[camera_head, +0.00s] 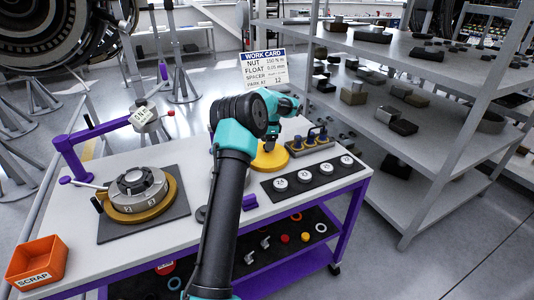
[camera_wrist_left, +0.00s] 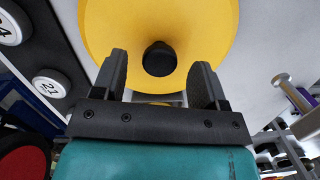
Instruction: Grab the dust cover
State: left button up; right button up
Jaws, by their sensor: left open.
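The dust cover (camera_head: 274,160) looks to be the yellow disc on the white bench top, partly hidden behind my left arm in the head view. In the left wrist view the yellow disc (camera_wrist_left: 205,25) fills the top middle, with a black knob (camera_wrist_left: 158,58) at its centre. My left gripper (camera_head: 269,149) is over the disc. Its two black fingers are open, one on each side of the knob in the wrist view. I cannot tell whether they touch it. My right gripper is not in view.
A black strip with numbered white discs (camera_head: 313,180) lies right of the cover, and a grey tray with blue-topped pieces (camera_head: 310,145) behind it. A round fixture (camera_head: 135,189) on a dark mat, a purple arm (camera_head: 92,136) and an orange scrap bin (camera_head: 37,261) stand left.

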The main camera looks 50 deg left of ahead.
pick_arm(q)
notch_tip(320, 180, down, 2)
jog(key=shift+s+f, duration=0.1)
jog(key=shift+f, duration=0.05)
dwell(0.4)
jog(key=c, duration=1.1)
notch_tip(320, 180, up, 18)
jog(key=shift+r, duration=0.1)
dwell(0.5)
